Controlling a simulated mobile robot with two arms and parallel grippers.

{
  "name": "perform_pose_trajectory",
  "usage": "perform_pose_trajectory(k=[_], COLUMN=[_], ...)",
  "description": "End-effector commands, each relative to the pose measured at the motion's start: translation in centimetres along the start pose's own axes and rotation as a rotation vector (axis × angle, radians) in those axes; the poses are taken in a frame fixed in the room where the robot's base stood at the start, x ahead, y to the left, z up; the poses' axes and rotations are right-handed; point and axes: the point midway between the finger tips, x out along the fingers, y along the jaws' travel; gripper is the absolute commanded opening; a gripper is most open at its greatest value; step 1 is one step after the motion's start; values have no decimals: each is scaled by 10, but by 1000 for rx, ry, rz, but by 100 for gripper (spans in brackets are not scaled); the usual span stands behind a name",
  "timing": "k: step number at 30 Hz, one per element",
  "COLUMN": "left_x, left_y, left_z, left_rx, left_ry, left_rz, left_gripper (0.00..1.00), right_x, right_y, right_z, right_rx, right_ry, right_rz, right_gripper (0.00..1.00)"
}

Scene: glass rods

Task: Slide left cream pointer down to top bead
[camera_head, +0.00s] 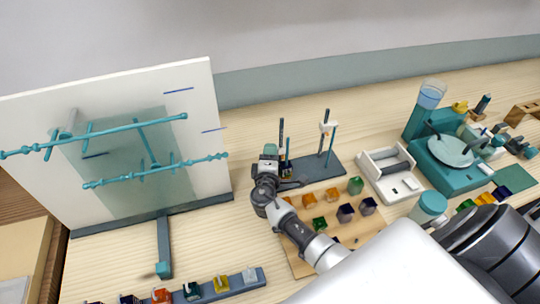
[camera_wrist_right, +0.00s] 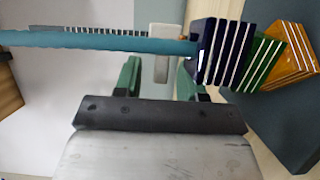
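A dark stand (camera_head: 325,169) carries two upright posts in the head view. The right post holds a cream pointer (camera_head: 327,127) high up. My right gripper (camera_head: 284,172) is at the left post (camera_head: 282,132) and hides its lower part. In the right wrist view, a cream pointer (camera_wrist_right: 162,68) lies between the two green fingertips of the right gripper (camera_wrist_right: 160,76), which stand apart. A teal rod (camera_wrist_right: 100,43) crosses in front of it. A navy striped bead (camera_wrist_right: 221,50) sits just right of the pointer, with green (camera_wrist_right: 258,62) and orange (camera_wrist_right: 290,55) beads beyond. The left gripper is not in view.
A wooden board (camera_head: 300,262) with several coloured blocks lies in front of the stand. A white tray device (camera_head: 390,172) stands to its right, and a teal machine (camera_head: 450,170) farther right. A white panel (camera_head: 215,130) with teal rods stands at left.

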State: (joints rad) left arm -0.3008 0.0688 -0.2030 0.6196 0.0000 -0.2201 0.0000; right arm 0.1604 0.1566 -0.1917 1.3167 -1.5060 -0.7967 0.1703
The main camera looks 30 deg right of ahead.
Motion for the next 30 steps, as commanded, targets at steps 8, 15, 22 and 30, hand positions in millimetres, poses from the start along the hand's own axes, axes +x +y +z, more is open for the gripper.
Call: perform_pose_trajectory(k=[8,15,22,30], left_x=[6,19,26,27], left_y=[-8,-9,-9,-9], left_z=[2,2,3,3], left_rx=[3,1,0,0], left_ry=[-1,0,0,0], left_rz=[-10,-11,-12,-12], left_gripper=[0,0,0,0], right_x=[-24,-73,-103,-109], right_y=[-3,-4,-2,0], right_z=[0,-1,-1,-1], right_rx=[2,2,1,-1], right_ry=[1,2,1,0], right_rz=[-2,-2,-1,0], right_gripper=[40,40,40,40])
